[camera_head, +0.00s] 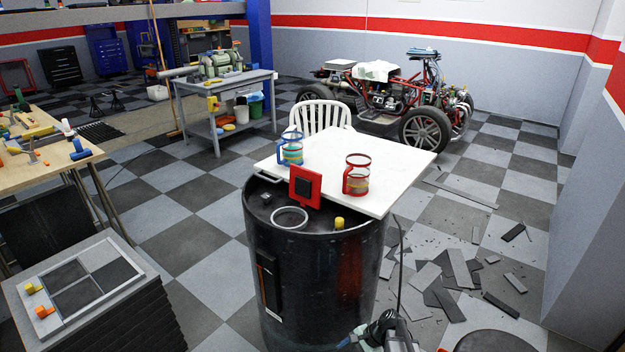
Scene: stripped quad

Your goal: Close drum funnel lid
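A black drum (300,262) stands upright in the middle foreground. A red-framed square lid with a dark centre (306,187) stands raised at the back of the drum top, in front of a white board. A white ring (289,208) shows on the drum top just in front of the lid; it looks like the rim of the funnel opening. A grey and black part of my arm, seemingly my gripper (385,332), shows at the bottom edge, in front of the drum's lower right and well below the lid. Its fingers are not clear.
The white board (400,168) overlaps the drum's back right, carrying a blue-handled jar (291,150) and a red-handled jar (357,176). A yellow knob (339,223) sits near the drum's front rim. Stacked tiles (95,318) stand at left; broken tiles (460,270) litter the floor at right.

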